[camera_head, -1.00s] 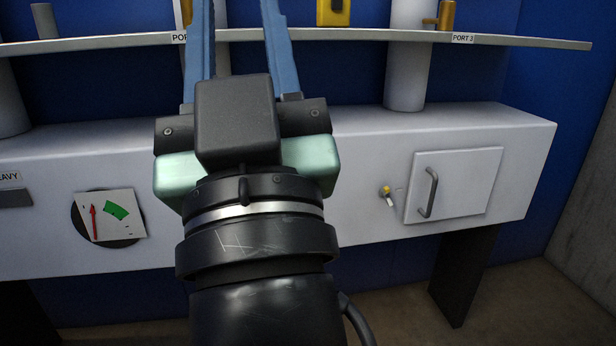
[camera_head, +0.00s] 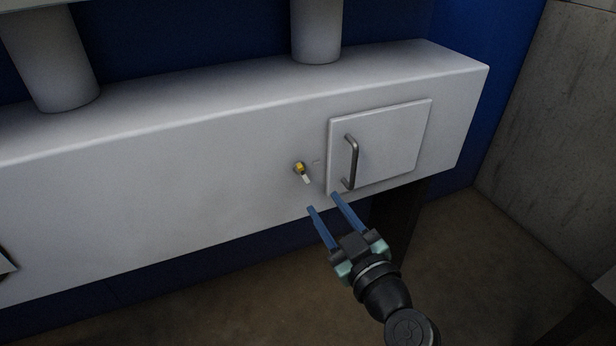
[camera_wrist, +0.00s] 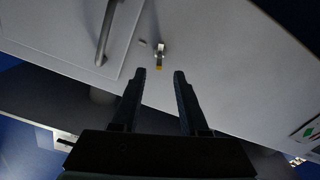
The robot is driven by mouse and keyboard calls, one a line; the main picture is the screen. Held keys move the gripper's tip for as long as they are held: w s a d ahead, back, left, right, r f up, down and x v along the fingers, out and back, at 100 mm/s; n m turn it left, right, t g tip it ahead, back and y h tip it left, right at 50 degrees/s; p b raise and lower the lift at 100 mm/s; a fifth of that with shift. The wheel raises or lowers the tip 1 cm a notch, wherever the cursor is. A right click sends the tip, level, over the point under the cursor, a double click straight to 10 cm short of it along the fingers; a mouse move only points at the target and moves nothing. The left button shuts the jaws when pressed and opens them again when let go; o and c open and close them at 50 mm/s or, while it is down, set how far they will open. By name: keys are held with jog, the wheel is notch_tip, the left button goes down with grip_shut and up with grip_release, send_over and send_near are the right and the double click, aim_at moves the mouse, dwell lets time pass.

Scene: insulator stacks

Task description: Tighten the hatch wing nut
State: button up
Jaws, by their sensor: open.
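The wing nut (camera_head: 299,168), yellow with a pale tab hanging down to the right, sits on the cabinet front just left of the hatch. The hatch (camera_head: 395,140) is a flat pale panel lying flush against the cabinet, with a grey bar handle (camera_head: 352,162). My gripper (camera_head: 323,202) is open and empty, below the wing nut and lower left corner of the hatch. In the wrist view the wing nut (camera_wrist: 160,55) lies ahead of and between the two open fingers (camera_wrist: 160,75), apart from them. The hatch handle (camera_wrist: 105,35) shows at upper left there.
The long white cabinet (camera_head: 180,190) fills the middle, with pale columns (camera_head: 316,30) on top. A dark leg (camera_head: 398,210) stands under its right part. A concrete wall (camera_head: 550,130) is at the right. The floor before the cabinet looks clear.

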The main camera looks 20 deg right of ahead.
aim_at(305, 177)
jog(key=w+b, duration=0.1)
jog(key=w, duration=0.8)
jog(key=shift+w+a+b, duration=0.1)
jog(key=shift+a+b, duration=0.1)
jog(key=shift+b, duration=0.1)
grip_shut()
